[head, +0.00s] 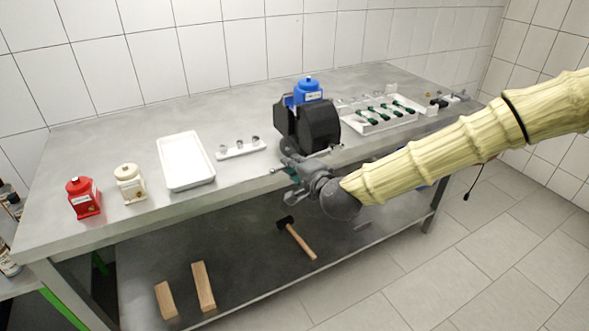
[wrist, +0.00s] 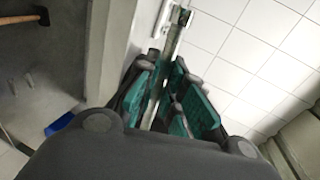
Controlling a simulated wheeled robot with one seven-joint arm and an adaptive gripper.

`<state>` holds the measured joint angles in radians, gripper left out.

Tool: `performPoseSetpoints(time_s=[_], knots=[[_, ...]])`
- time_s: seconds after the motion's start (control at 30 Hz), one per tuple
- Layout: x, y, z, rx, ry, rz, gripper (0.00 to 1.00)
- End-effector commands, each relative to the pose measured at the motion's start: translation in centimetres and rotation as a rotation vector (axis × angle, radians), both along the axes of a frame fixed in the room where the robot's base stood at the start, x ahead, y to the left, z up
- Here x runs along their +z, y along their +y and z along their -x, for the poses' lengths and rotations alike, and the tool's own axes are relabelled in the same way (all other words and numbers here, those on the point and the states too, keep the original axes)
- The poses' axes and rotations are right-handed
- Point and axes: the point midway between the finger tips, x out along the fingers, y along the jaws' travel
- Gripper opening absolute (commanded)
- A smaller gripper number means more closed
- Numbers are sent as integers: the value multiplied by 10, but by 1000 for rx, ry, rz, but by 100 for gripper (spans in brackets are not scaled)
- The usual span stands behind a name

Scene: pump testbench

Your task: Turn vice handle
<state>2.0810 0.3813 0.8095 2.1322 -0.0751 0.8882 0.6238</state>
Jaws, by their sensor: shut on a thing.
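The vice (head: 311,124) is a dark block at the front edge of the steel bench, with a blue bottle on or behind it. Its handle (head: 277,171) is a thin metal bar that shows just left of my gripper (head: 290,171). In the wrist view the handle (wrist: 170,55) is a slanting metal rod between the green finger pads. My gripper (wrist: 160,95) is shut on the handle, in front of the vice at the bench edge. The gripper and wrist hide part of the handle and the lower vice.
A white tray (head: 186,160), a white holder with metal parts (head: 241,150), a cream bottle (head: 130,183) and a red bottle (head: 84,198) stand left. A rack with green-handled tools (head: 379,116) lies right. A hammer (head: 300,240) and wood blocks (head: 203,287) lie on the lower shelf.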

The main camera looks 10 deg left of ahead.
Motion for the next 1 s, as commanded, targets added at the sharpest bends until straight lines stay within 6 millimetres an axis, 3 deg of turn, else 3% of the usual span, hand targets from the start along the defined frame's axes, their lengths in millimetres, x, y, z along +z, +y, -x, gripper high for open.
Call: performPoseSetpoints(time_s=[0.57, 0.6, 0.7, 1.0], knots=[[-3, -1, 3, 1, 31, -22, 0], [-3, -1, 3, 1, 31, -22, 18], [-1, 0, 3, 2, 27, -22, 33], [1, 0, 2, 2, 22, -23, 33]])
